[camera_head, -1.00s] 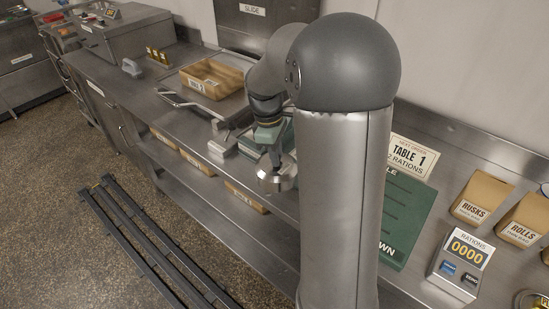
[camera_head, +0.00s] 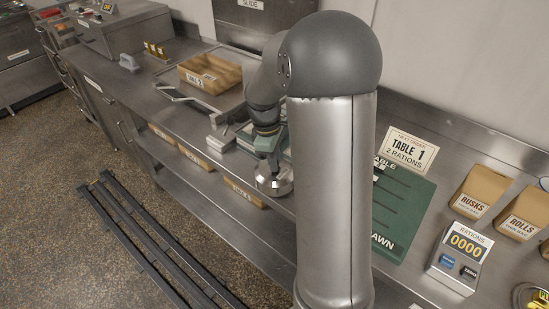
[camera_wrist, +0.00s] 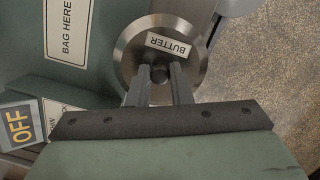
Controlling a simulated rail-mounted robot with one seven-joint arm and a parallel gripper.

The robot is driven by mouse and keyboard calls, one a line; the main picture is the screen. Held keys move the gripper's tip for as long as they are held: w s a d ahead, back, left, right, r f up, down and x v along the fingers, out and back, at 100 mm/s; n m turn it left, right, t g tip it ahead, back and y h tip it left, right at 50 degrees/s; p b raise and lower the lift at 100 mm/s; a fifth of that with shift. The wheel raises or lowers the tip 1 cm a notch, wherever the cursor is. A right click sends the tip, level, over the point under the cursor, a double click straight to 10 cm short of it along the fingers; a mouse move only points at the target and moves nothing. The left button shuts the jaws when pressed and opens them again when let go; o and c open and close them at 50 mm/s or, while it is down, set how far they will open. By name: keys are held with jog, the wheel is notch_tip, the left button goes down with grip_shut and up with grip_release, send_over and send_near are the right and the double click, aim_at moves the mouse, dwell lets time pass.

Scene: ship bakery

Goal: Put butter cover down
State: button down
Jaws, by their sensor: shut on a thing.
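The butter cover (camera_wrist: 191,74) is a round steel lid with a dark knob and a white BUTTER label. In the wrist view my gripper (camera_wrist: 160,78) is shut on its knob. In the head view the cover (camera_head: 274,187) hangs below my gripper (camera_head: 270,165), level or nearly so, at the front edge of the steel counter. I cannot tell whether its rim touches anything. My arm column hides part of the counter just right of it.
A brown tray (camera_head: 211,72) stands on the counter at the back left. A green mat (camera_head: 405,215), a TABLE 1 sign (camera_head: 407,150), a RUSKS bag (camera_head: 478,193) and a rations counter (camera_head: 458,259) are to the right. In the wrist view a green surface marked BAG HERE (camera_wrist: 98,60) lies left of the cover.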

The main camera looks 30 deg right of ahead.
aim_at(268, 167)
jog(key=c, duration=1.3)
grip_release()
jog(key=shift+r, duration=0.1)
jog(key=shift+r+p, duration=0.3)
jog(key=shift+r, duration=0.1)
notch_tip(268, 167, up, 12)
jog(key=w+a+b, duration=0.1)
jog(key=s+a+f+m, duration=0.2)
jog(key=s+a+m, duration=0.1)
jog(key=s, duration=0.4)
jog(key=s+a+f+m+t, duration=0.1)
jog(key=s+a+f+m, duration=0.1)
jog(key=s+a, duration=0.3)
jog(key=s+a+f+m+t+y, duration=0.1)
jog(key=s+a+f+m, duration=0.2)
jog(key=s, duration=0.6)
jog(key=shift+s+a+f+m, duration=0.1)
jog(key=shift+s+a+m, duration=0.3)
jog(key=shift+a+m, duration=0.25)
